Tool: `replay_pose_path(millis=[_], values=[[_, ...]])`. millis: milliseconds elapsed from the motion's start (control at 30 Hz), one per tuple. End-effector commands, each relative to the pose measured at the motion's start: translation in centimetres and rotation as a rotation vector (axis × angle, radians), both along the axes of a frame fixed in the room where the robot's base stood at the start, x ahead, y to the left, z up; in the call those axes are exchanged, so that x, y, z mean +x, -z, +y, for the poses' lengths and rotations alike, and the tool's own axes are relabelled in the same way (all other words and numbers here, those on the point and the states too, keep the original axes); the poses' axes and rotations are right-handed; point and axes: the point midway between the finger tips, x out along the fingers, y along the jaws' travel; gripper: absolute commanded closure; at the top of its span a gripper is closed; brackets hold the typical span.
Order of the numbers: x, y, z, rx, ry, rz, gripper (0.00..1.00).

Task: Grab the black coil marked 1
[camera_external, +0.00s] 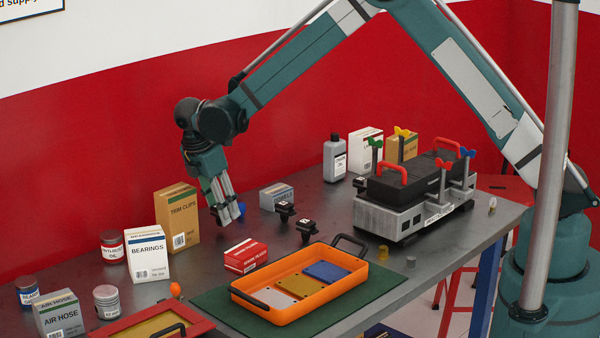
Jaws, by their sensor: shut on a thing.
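Small black coils with pale marks stand on the grey table: one near the middle (285,210), one just in front of it (306,230), and one farther back beside the engine trainer (361,184). Their numbers are too small to read. My gripper (230,213) points down at the left-middle of the table, low over the top. It is shut on a small dark piece that looks like a black coil (214,211), mostly hidden by the fingers. The grey engine trainer (382,219) with its black cover and red handles stands at right.
An orange tray (258,314) with coloured plates lies on a green mat at the front. A trim clips box (177,215) stands close left of my gripper. A red box (246,256) lies before it, a blue-grey box (276,196) right. A blue piece (241,208) shows beside the fingers.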

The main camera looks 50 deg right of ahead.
Motion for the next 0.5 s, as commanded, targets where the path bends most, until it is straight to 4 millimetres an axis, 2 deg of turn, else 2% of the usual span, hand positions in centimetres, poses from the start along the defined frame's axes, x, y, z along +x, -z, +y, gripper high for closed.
replay_pose_path(millis=[500], values=[[0.0, -7.2, 0.0, 0.0, 0.0, 0.0, 0.81]])
